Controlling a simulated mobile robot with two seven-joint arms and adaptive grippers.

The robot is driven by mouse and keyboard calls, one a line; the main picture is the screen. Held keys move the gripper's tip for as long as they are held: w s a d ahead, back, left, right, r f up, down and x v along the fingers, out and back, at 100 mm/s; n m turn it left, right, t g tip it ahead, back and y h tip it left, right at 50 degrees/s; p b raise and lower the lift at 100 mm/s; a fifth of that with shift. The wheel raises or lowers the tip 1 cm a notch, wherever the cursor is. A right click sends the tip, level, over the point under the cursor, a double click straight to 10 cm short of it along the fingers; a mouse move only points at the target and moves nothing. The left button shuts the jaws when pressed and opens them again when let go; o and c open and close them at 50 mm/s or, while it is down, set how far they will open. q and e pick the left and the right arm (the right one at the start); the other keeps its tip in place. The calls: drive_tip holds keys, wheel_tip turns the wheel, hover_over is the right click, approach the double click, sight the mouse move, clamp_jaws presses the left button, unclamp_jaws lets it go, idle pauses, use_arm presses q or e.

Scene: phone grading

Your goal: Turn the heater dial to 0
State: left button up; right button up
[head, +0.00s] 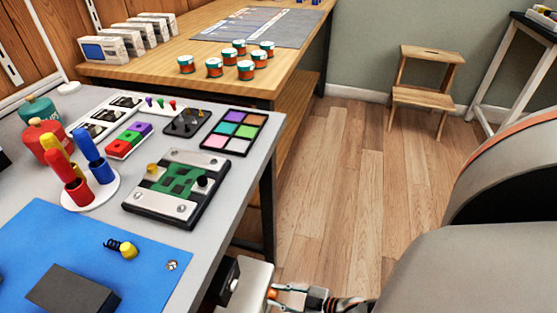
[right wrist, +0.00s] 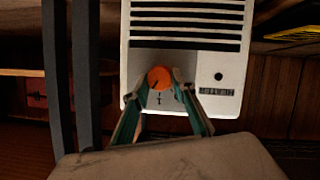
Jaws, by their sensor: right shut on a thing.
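The heater (right wrist: 231,75) is a white box with dark slots across its upper front, in the right wrist view. Its round orange dial (right wrist: 159,77) sits low on the front, with a small dark mark on its face. I cannot read the setting clearly. My right gripper (right wrist: 161,88) is shut on the dial, one finger at each side. In the head view the heater (head: 253,284) shows low beside the table, and my right gripper (head: 284,296) reaches its front from the right. My left gripper is not in view.
A grey table (head: 228,122) stands at the left, with a blue mat (head: 150,232), a circuit board fixture (head: 178,188) and colored parts on it. Dark table legs (right wrist: 87,70) stand left of the heater. The wooden floor (head: 350,170) is clear up to the step stool (head: 425,96).

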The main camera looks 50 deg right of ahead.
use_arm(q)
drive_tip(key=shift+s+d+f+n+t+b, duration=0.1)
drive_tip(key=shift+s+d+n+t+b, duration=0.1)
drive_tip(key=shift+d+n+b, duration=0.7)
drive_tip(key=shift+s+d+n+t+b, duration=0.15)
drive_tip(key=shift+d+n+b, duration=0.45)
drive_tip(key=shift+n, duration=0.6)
use_arm(e)
drive_tip(key=shift+s+a+f+n+t+h, duration=0.15)
drive_tip(key=shift+n+t+h, duration=0.55)
drive_tip(key=shift+n, duration=0.9)
drive_tip(key=shift+w+a+f+n+t+h, duration=0.1)
drive_tip(key=shift+n+t+h, duration=0.6)
drive_tip(key=shift+n, duration=0.9)
drive_tip(key=shift+s+a+f+n+t+h, duration=0.15)
drive_tip(key=shift+n+t+h, duration=0.5)
drive_tip(key=shift+n, duration=0.95)
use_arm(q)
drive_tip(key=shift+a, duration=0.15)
use_arm(e)
drive_tip(key=shift+d+n, duration=0.1)
drive_tip(key=shift+n, duration=0.3)
drive_tip(key=shift+w, duration=0.1)
drive_tip(key=o, duration=1.1)
drive_tip(key=s, duration=1.2)
drive_tip(key=shift+r, duration=0.25)
